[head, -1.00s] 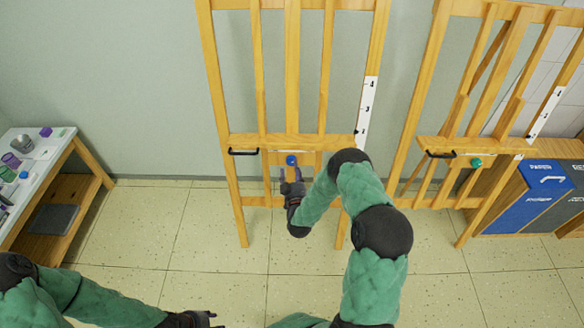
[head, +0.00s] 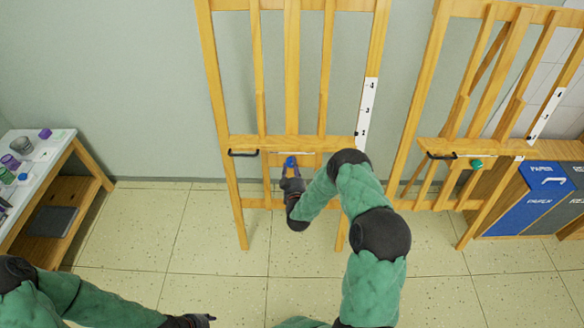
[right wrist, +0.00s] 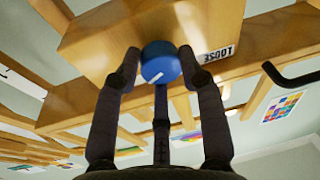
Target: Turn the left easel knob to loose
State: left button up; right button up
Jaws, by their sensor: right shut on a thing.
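The left easel (head: 292,60) is a wooden frame against the wall. Its blue knob (head: 291,162) sits low at the middle of the crossbar. In the right wrist view the blue knob (right wrist: 160,62) has a white mark pointing to the lower left and lies between the two dark fingers. A LOOSE label (right wrist: 217,54) is on the wood beside the knob, reading upside down. My right gripper (head: 291,173) is shut on the knob; it also shows in the right wrist view (right wrist: 160,70). My left gripper (head: 205,318) is low in the head view, away from the easel, its jaws unclear.
A second easel (head: 425,100) with a green knob (head: 476,163) stands to the right. A table (head: 50,157) with cups stands at the left. The floor before the left easel is open.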

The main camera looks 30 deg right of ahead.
jog(key=shift+r, duration=0.15)
jog(key=n, duration=0.4)
jog(key=n+g+y, duration=0.1)
jog(key=n, duration=0.4)
jog(key=n+y, duration=0.1)
jog(key=n, duration=0.3)
jog(key=shift+w+r+n, duration=0.15)
jog(key=shift+r+n, duration=0.15)
jog(key=shift+r, duration=0.05)
jog(key=n, duration=0.2)
jog(key=n+g, duration=0.1)
jog(key=n, duration=0.2)
jog(key=shift+a+g+p, duration=0.1)
jog(key=shift+g+p, duration=0.2)
jog(key=shift+p, duration=0.05)
jog(key=n+g+p, duration=0.1)
jog(key=n+p, duration=0.1)
jog(key=n, duration=0.3)
jog(key=shift+a, duration=0.1)
